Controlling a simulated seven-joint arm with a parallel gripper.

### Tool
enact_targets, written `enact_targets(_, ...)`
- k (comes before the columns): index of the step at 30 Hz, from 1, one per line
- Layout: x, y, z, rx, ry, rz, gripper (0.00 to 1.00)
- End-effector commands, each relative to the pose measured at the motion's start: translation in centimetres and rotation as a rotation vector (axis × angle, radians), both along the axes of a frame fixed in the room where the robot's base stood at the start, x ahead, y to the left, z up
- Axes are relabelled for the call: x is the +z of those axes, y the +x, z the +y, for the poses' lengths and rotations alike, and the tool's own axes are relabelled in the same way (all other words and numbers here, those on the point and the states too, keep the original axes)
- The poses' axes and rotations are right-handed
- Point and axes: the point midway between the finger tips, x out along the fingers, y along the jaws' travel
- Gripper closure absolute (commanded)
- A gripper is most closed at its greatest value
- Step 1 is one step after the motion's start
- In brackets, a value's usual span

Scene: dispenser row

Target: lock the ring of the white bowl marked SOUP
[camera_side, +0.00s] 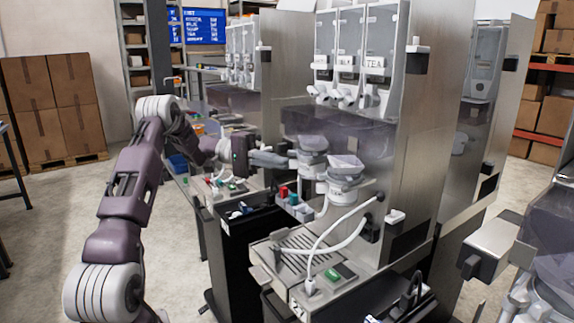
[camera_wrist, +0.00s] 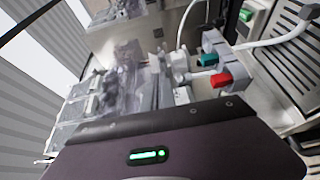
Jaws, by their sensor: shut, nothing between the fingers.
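My gripper (camera_side: 286,161) is shut and empty in the side view, reaching in from the left at the height of the white bowls. Its tips are close to the left side of the nearer-left bowl (camera_side: 312,160); I cannot tell whether they touch. A second white bowl (camera_side: 345,181) with a clear square hopper on top stands to its right. No SOUP mark is readable on either bowl, and the ring's lock state is too small to tell. In the wrist view, clear and white dispenser parts (camera_wrist: 128,75) lie beyond my gripper, blurred.
A red knob (camera_wrist: 222,79) and a teal knob (camera_wrist: 207,60) sit on grey fittings close to my gripper. White canisters, one marked TEA (camera_side: 375,64), hang above. A white hose (camera_side: 335,222) loops over the drip tray (camera_side: 305,255). A steel panel (camera_side: 432,120) stands right.

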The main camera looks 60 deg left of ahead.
Motion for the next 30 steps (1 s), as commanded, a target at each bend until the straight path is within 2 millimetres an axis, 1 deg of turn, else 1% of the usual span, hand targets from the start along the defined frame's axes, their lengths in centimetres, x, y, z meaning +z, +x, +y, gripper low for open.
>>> enact_targets(1, 0.1, 0.4, -1.1, -0.005, -0.002, 0.001, 1.00)
enact_targets(6, 0.0, 1.9, -4.3, -0.006, -0.001, 0.004, 1.00)
enact_targets(9, 0.0, 2.5, -5.7, -0.005, 0.001, 0.004, 1.00)
enact_targets(12, 0.0, 3.0, -6.6, -0.003, 0.001, 0.004, 1.00)
enact_targets(17, 0.0, 3.2, -7.1, -0.003, 0.001, 0.004, 1.00)
enact_targets(30, 0.0, 3.1, -7.2, -0.002, 0.001, 0.005, 1.00)
